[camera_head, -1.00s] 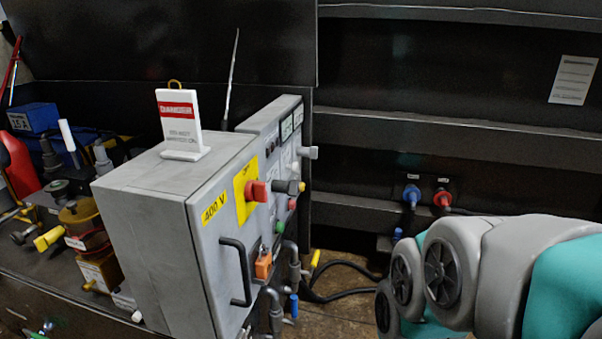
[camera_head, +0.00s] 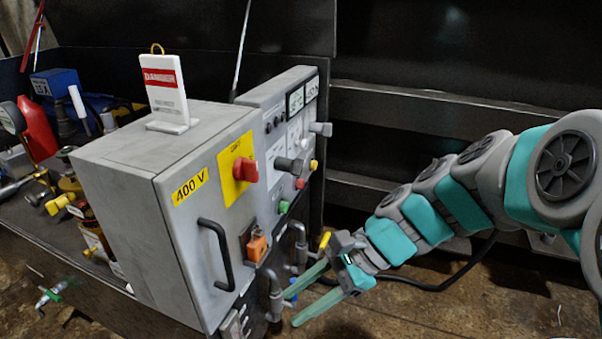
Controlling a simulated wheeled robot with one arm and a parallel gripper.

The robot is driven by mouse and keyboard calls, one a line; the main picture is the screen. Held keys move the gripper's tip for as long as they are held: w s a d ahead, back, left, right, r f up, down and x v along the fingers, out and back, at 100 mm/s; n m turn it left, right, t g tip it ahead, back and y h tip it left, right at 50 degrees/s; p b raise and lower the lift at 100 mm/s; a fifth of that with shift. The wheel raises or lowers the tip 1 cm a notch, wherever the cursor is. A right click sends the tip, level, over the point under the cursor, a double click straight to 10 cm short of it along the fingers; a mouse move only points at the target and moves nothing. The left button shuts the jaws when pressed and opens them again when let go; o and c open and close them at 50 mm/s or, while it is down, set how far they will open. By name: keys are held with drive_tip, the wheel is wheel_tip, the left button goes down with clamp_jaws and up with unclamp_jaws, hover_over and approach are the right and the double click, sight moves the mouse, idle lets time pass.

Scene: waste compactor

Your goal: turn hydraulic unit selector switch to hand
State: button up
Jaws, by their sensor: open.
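The grey control cabinet (camera_head: 130,200) carries its controls on the face turned right. A dark grey selector knob (camera_head: 288,166) sticks out of the panel beside a red button (camera_head: 300,183), a green button (camera_head: 283,207) and a yellow tip (camera_head: 313,165). A lighter grey knob (camera_head: 321,129) sits higher up at the right. I cannot read which knob is the hydraulic unit selector, or its position. My gripper (camera_head: 294,309) is open and empty, with two green fingers pointing left. It appears low, below the knobs in the picture, near the pipes, and apart from both knobs.
A red rotary switch (camera_head: 246,170) on a yellow plate, a black handle (camera_head: 217,254) and an orange switch (camera_head: 257,247) stick out of the cabinet front. Grey pipes (camera_head: 275,295) stand below. A danger sign (camera_head: 165,90) stands on top. Open floor (camera_head: 480,290) lies right.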

drive_tip(key=w+r+m+t+y, duration=0.2)
drive_tip(key=w+m, duration=0.2)
drive_tip(key=w, duration=0.2)
drive_tip(key=w+r+m+t+y, duration=0.1)
drive_tip(key=w+r+m+y, duration=0.2)
drive_tip(key=w+m, duration=0.3)
drive_tip(key=m+t+y+b, duration=0.1)
drive_tip(key=m+t+y, duration=0.2)
drive_tip(key=m+t, duration=0.35)
approach(303, 167)
drive_tip(key=w+a+m+g, duration=0.1)
drive_tip(key=w+a+m, duration=0.1)
drive_tip(key=a, duration=0.1)
drive_tip(key=shift+n, duration=0.25)
drive_tip(key=x, duration=0.5)
drive_tip(key=b+x, duration=0.1)
drive_tip(key=x, duration=0.1)
drive_tip(key=shift+a+r, duration=0.25)
drive_tip(key=shift+c, duration=0.3)
clamp_jaws()
